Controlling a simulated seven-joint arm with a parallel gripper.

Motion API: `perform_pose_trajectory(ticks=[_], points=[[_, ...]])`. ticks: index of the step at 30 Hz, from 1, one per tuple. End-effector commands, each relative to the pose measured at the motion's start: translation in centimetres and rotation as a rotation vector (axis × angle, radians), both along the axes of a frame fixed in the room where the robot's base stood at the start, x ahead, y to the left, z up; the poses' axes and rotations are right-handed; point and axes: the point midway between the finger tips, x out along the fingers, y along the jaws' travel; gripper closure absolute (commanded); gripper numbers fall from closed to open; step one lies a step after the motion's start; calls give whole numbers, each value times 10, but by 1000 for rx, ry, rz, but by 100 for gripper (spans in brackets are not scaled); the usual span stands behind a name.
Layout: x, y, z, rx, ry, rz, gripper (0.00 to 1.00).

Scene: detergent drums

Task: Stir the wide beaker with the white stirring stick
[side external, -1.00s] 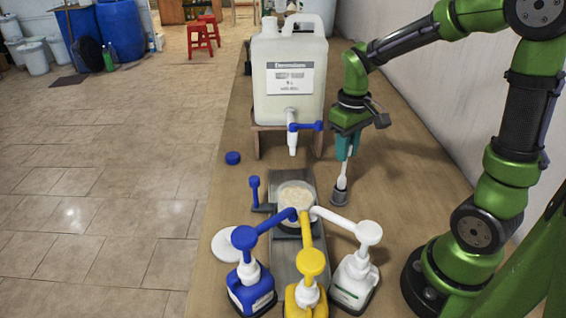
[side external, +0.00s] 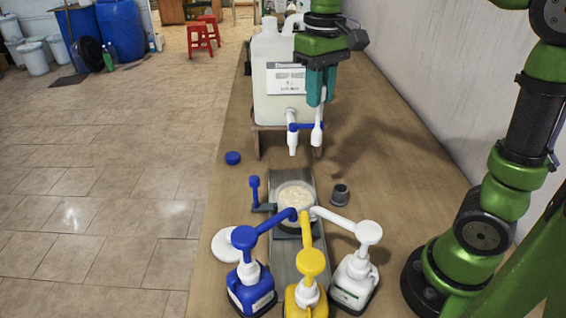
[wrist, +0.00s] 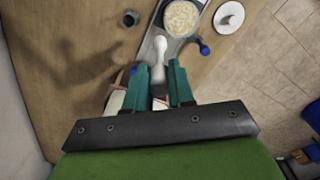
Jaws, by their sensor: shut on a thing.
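My gripper (side external: 317,100) is shut on the white stirring stick (side external: 317,132), which hangs upright below the teal fingers. It is high up, in front of the right side of the big canister in the side view. In the wrist view the stick (wrist: 158,47) sticks out between the two fingers (wrist: 161,72). The wide beaker (side external: 282,212) stands on a grey metal plate, with pale, lumpy contents; it also shows in the wrist view (wrist: 166,27). The stick is outside and above the beaker, apart from it. A small grey holder (side external: 340,196) stands empty right of the beaker.
The canister (side external: 275,100) with a blue-handled tap stands on a wooden stand behind. Blue, yellow (side external: 312,263) and white pump bottles crowd the beaker's front, their spouts reaching over it. The table at right is clear.

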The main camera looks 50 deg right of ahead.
Motion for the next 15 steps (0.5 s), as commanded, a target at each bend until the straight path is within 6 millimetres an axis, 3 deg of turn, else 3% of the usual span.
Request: perform_pose_trajectory(ticks=[3, 7, 15], points=[[5, 30, 0, 0, 1, 7, 100], [7, 55, -1, 1, 2, 6, 100], [6, 52, -42, 0, 3, -1, 100]])
